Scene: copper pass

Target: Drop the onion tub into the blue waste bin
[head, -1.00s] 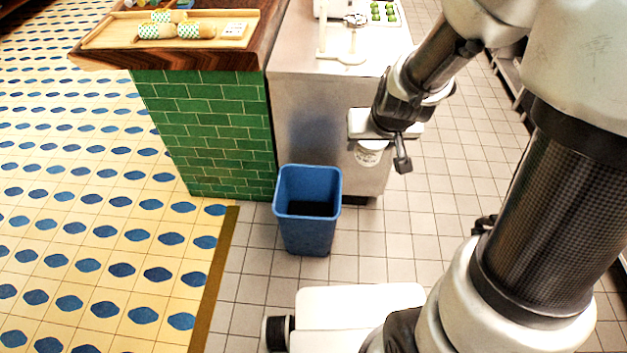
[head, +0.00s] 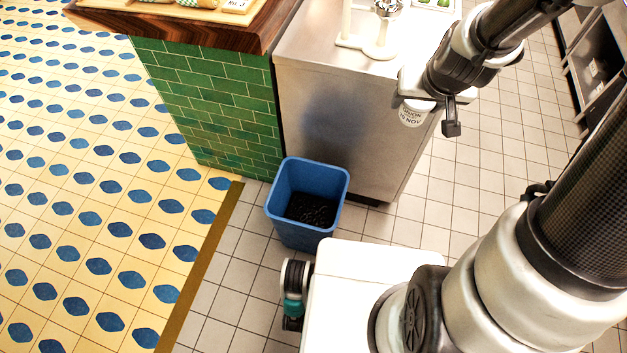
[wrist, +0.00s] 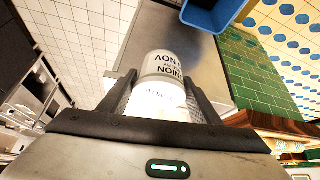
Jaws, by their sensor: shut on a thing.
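The onion tub (head: 412,114) is a small white tub with dark lettering, held below my gripper (head: 428,98) in the head view. In the wrist view the tub (wrist: 165,72) sits between the two dark fingers of my gripper (wrist: 163,98), which is shut on it. The blue waste bin (head: 277,212) stands upright on the floor, with dark contents inside. The tub is in the air to the right of the bin and higher than it. The bin's edge also shows at the top of the wrist view (wrist: 207,18).
A steel counter (head: 345,120) stands behind the bin, close to the tub. A green-tiled counter (head: 225,105) with a wooden top joins it at left. My white base is just in front of the bin. Grey tiled floor (head: 475,175) is clear at right.

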